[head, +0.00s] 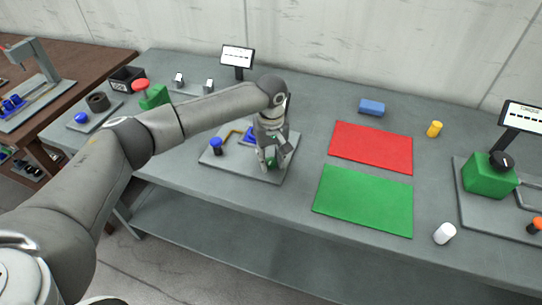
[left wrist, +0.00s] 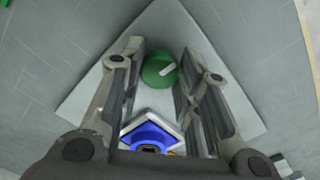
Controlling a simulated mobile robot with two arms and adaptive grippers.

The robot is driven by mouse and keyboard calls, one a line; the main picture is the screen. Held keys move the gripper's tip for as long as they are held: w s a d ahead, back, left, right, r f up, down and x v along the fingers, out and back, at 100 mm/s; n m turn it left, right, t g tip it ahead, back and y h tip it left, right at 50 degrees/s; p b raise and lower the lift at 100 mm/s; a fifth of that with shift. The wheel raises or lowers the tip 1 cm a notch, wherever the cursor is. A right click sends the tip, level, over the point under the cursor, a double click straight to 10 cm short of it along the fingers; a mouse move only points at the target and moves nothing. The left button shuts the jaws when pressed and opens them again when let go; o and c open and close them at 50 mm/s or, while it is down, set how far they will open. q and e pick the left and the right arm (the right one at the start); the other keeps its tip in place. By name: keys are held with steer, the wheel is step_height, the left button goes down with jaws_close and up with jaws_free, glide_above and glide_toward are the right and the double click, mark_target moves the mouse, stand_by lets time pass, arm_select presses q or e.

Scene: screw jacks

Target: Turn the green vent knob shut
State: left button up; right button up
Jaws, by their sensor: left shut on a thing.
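The green vent knob (left wrist: 158,69) is round with a white pointer mark, which points right and slightly up in the left wrist view. It sits on a grey plate (head: 225,167); in the head view only a bit of the green knob (head: 271,163) shows below my gripper. My left gripper (head: 272,158) reaches down over it, and its two fingers (left wrist: 162,62) stand on either side of the knob, shut on it. A blue square part (left wrist: 150,133) is on the same plate, close to the gripper's palm. My right gripper is not in view.
A blue-topped knob (head: 216,145) and a yellow bent handle (head: 232,136) share the plate. Right of it lie a red mat (head: 372,147) and a green mat (head: 364,201). A blue block (head: 371,107), yellow cylinder (head: 434,128) and white cylinder (head: 444,233) stand around the mats.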

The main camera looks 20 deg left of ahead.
arm_select(q)
steer(key=m+p, duration=0.2)
steer(key=p, duration=0.1)
steer(key=shift+r+m, duration=0.25)
steer(key=shift+m, duration=0.15)
steer(key=m+p, duration=0.3)
steer(key=m, duration=0.1)
steer(key=shift+f+m+p, duration=0.1)
steer(key=shift+m+p, duration=0.2)
steer(key=m+p, duration=0.1)
steer(key=m, duration=0.3)
steer(key=shift+f+p, duration=0.1)
steer(key=shift+p, duration=0.3)
steer(key=m+p, duration=0.1)
steer(key=m, duration=0.5)
steer(key=o, duration=1)
